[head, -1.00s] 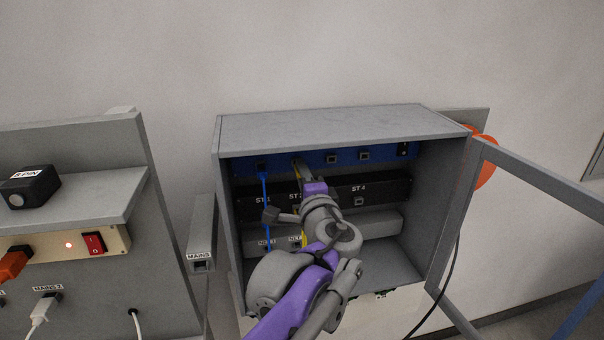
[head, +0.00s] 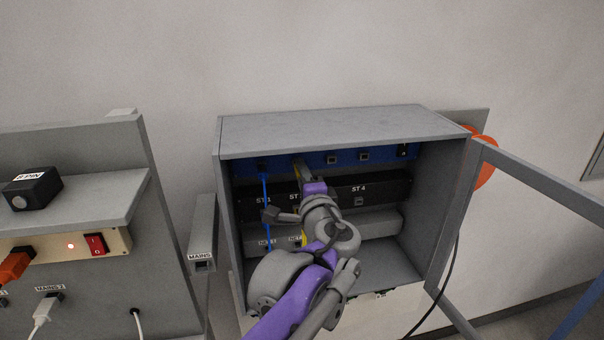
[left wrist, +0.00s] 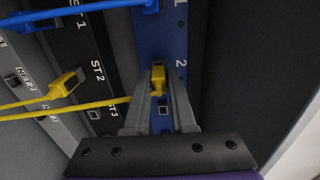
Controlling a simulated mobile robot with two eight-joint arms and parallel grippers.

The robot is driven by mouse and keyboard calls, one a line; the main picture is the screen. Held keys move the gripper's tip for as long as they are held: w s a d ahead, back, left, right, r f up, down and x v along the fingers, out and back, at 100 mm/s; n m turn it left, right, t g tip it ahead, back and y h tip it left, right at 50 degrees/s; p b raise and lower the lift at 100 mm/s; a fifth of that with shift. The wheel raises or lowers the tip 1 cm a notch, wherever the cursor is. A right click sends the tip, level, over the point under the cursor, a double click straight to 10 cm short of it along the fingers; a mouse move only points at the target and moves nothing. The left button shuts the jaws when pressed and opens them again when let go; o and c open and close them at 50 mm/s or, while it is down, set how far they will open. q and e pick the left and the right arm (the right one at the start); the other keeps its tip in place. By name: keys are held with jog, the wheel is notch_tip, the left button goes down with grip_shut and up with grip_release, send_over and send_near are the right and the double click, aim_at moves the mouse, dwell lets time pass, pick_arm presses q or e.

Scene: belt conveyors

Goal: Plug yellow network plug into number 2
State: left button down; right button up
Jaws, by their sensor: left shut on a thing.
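The yellow network plug (left wrist: 158,78) is between the fingers of my left gripper (left wrist: 158,84), which is shut on it. The plug is at the blue panel (left wrist: 174,38), beside the printed 2 (left wrist: 180,64). The socket there is hidden behind the plug, so I cannot tell how deep it sits. A yellow cable (left wrist: 60,110) runs off to the left. In the head view my left gripper (head: 304,172) reaches up to the blue panel inside the cabinet. My right gripper is not in view.
A blue plug (left wrist: 150,5) is at number 1. Another yellow plug (left wrist: 65,83) is beside ST 2. An empty socket (left wrist: 163,108) lies just below the held plug. The cabinet (head: 340,122) has side walls, and its open door (head: 540,180) stands right.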

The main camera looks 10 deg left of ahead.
pick_arm(q)
jog(key=shift+w+a, duration=0.2)
jog(key=shift+w, duration=0.2)
jog(key=c, duration=0.7)
grip_release()
